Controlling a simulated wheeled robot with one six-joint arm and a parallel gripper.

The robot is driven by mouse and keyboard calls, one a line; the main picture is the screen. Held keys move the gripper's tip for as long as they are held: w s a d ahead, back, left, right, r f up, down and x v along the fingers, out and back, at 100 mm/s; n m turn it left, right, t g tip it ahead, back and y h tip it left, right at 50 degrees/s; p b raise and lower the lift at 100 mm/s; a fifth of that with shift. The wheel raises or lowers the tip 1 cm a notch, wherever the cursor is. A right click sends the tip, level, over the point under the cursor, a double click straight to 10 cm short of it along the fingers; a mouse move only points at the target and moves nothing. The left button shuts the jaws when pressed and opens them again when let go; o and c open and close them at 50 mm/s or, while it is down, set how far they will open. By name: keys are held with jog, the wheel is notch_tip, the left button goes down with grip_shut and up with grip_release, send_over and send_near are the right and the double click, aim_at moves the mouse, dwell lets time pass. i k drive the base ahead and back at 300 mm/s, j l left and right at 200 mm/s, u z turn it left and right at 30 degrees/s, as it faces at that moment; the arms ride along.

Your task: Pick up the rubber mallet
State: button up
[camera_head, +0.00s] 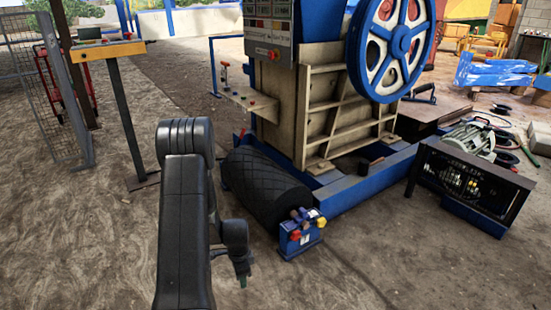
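I cannot make out a rubber mallet for certain in the head view. Small tools and parts lie at the right, but they are too small to tell apart. My arm rises from the bottom, bends at a dark elbow and comes down again. My gripper (243,281) hangs at its end, low in the picture, left of the small blue box. It is mostly hidden and very small here, so its fingers cannot be read. I see nothing clearly held in it.
The jaw crusher (335,95) with its blue flywheel (391,45) fills the middle. A black ribbed roller (265,190) and a small blue box (302,240) stand before it. A black-framed machine (468,180) stands right. A post table (107,50) stands left. Dirt floor is open at lower left.

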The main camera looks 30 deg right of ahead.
aim_at(364, 164)
jog(key=l+u, duration=0.45)
jog(key=l, duration=5.95)
jog(key=i, duration=0.05)
